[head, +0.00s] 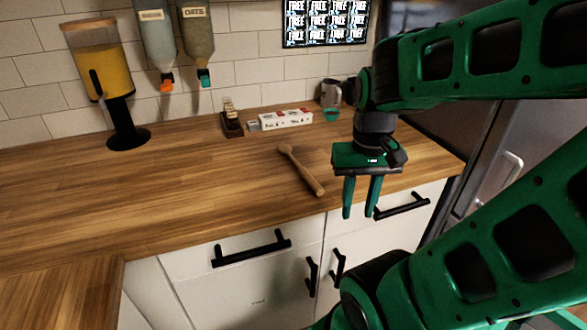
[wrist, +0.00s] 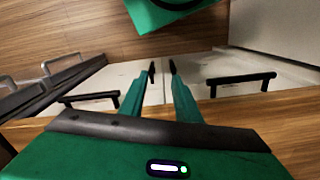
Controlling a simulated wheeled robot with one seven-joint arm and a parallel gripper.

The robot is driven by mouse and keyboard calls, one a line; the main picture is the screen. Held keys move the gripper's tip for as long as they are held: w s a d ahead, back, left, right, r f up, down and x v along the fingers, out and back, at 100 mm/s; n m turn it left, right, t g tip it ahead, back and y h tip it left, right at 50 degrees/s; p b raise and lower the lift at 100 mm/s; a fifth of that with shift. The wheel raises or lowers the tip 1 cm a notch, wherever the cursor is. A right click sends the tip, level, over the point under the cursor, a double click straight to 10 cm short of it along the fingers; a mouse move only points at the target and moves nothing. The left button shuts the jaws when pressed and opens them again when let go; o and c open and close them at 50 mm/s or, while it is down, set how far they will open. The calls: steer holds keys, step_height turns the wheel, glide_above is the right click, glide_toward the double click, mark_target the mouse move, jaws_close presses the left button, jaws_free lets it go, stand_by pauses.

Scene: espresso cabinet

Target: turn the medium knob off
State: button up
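No knob that I can pick out as the medium knob shows in either view. My gripper (head: 358,214) is in front of the wooden counter's front edge, over the white cabinet fronts, with its green fingers pointing down. The fingers are apart with nothing between them.
The wooden counter (head: 190,180) holds a wooden pestle-like tool (head: 302,171), a juice dispenser (head: 104,75), a small white box (head: 286,119) and a metal jug (head: 331,93). Black handles (head: 251,248) stick out from the cabinets. A metal appliance (head: 510,155) stands at right.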

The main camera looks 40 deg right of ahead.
steer(key=r, duration=0.2)
step_height(320, 180, up, 6)
steer(key=n, duration=0.4)
glide_above(299, 165)
step_height(299, 165, down, 10)
steer(key=shift+f, duration=0.2)
jaws_close()
